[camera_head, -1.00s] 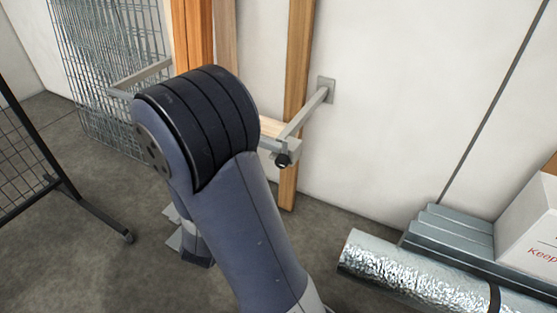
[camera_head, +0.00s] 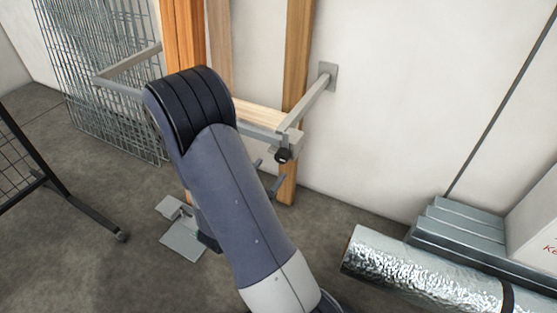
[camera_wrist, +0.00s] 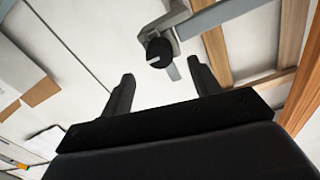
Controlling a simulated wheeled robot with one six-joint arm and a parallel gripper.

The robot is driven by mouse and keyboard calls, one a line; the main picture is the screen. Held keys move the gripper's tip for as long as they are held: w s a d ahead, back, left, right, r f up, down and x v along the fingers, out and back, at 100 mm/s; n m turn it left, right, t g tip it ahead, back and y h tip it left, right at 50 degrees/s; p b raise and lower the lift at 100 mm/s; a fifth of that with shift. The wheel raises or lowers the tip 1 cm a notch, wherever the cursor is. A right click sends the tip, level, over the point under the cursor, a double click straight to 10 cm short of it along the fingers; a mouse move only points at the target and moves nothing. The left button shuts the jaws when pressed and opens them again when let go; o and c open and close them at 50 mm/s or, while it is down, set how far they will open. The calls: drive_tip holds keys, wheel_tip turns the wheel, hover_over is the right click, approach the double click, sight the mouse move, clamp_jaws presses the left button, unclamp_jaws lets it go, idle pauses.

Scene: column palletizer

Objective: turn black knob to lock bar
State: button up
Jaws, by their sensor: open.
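A black knob (camera_head: 283,155) sits at the right end of a grey metal bar (camera_head: 262,132) that runs in front of upright wooden boards (camera_head: 297,60). In the wrist view the black knob (camera_wrist: 159,52) has a pale mark across it and lies beyond the fingertips, between them in the picture and apart from both. The grey bar (camera_wrist: 215,18) runs to the upper right from it. My gripper (camera_wrist: 162,75) is open and empty. In the head view my arm covers the middle of the bar, and part of my gripper (camera_head: 271,174) shows below the knob.
A grey bracket arm (camera_head: 312,97) joins the bar to the wall. Wire mesh panels (camera_head: 95,70) lean at the left. A foil roll (camera_head: 425,272) and grey stacked channels (camera_head: 460,230) lie at the lower right. A black mesh stand (camera_head: 50,180) is at the left.

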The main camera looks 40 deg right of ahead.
sight(280, 159)
drive_tip(key=shift+x, duration=2.95)
drive_tip(key=shift+c, duration=0.6)
drive_tip(key=shift+d, duration=0.1)
clamp_jaws()
